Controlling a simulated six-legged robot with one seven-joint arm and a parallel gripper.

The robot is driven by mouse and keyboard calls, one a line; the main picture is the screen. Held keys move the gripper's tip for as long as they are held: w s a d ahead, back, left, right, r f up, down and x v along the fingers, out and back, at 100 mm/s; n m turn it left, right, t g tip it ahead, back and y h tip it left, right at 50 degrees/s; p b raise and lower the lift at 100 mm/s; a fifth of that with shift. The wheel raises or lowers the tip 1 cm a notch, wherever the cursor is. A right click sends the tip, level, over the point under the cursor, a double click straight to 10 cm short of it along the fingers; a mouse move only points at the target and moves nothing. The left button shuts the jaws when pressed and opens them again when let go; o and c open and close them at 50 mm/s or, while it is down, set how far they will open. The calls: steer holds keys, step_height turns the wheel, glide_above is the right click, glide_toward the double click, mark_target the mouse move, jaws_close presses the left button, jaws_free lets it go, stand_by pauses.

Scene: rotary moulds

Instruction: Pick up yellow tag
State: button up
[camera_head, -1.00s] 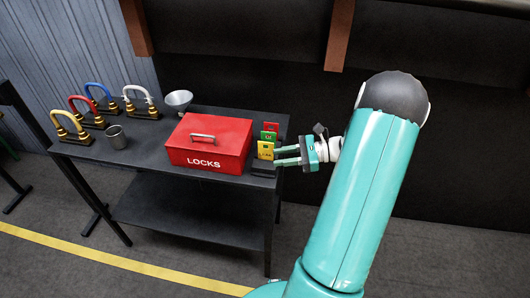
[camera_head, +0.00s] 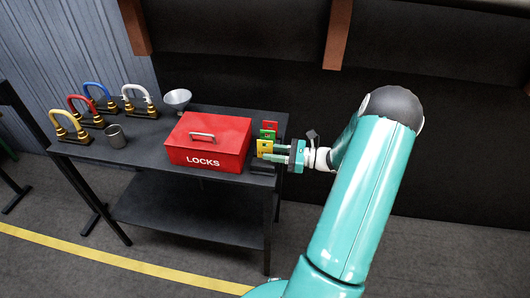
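The yellow tag (camera_head: 264,147) stands upright at the front of a row of tags at the right end of the black table. A green tag (camera_head: 267,134) and a red tag (camera_head: 270,125) stand behind it. My gripper (camera_head: 270,154) comes in from the right, its fingers pointing left. The fingers are apart and overlap the yellow tag in the picture, covering part of it. I cannot tell whether they touch it.
A red box marked LOCKS (camera_head: 208,143) stands just left of the tags. Several coloured padlocks (camera_head: 70,128), a metal cup (camera_head: 115,136) and a grey funnel (camera_head: 177,99) are on the left of the table (camera_head: 150,160). A dark wall is behind.

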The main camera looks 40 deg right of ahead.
mark_target(259, 142)
steer(key=x, duration=0.4)
steer(key=shift+w, duration=0.4)
jaws_close()
steer(key=shift+r, duration=0.1)
steer(key=shift+r, duration=0.5)
step_height(259, 142, up, 2)
steer(key=shift+r, duration=0.1)
steer(key=s+a+r, duration=0.8)
steer(key=a+r, duration=0.1)
steer(key=a, duration=0.2)
steer(key=shift+r, duration=0.35)
steer(key=shift+s+a, duration=0.1)
steer(key=shift+s, duration=0.1)
